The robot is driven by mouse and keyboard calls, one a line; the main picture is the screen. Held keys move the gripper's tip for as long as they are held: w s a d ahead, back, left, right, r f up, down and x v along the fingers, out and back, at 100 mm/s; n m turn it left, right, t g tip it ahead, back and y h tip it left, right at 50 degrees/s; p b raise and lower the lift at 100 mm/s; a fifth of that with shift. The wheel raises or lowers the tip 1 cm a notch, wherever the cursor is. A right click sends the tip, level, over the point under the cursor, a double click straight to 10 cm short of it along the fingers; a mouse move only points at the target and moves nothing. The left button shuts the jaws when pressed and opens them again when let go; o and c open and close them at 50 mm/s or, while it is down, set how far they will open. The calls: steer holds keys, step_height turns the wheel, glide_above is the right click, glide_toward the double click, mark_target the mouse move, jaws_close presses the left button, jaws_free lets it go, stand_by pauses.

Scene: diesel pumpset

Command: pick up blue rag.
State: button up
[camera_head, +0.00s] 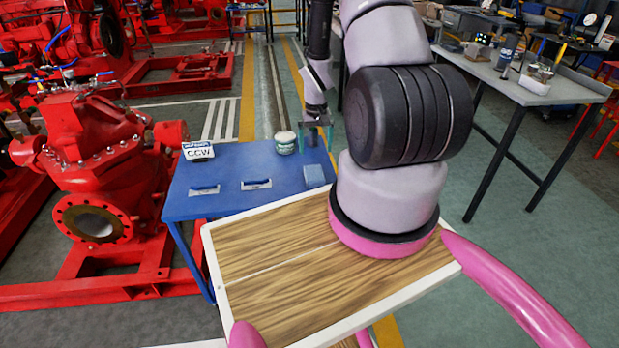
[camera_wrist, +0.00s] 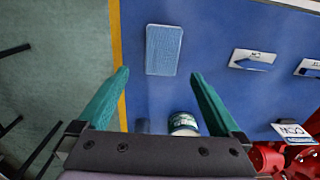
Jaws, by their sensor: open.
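The blue rag (camera_head: 314,175) lies flat on the blue table (camera_head: 235,165), near its right edge in the head view. In the wrist view the rag (camera_wrist: 163,50) is a light blue rectangle, ahead of the fingertips and roughly centred between them. My gripper (camera_head: 315,147) is above the table, just behind the rag in the head view. Its two teal fingers also show in the wrist view (camera_wrist: 160,76), spread wide with nothing between them. The fingers look apart from the rag; their exact height above the table is hard to tell.
A white jar with a green label (camera_head: 286,143) stands left of my gripper. A CCW sign (camera_head: 198,150) and two small white plates with blue parts (camera_head: 256,184) are farther left. Red pump machinery (camera_head: 105,165) flanks the table; a grey workbench (camera_head: 530,88) stands right.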

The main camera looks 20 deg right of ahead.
mark_target(314, 173)
steer(key=f, duration=1)
steer(key=shift+a, duration=0.25)
steer(key=c, duration=1.2)
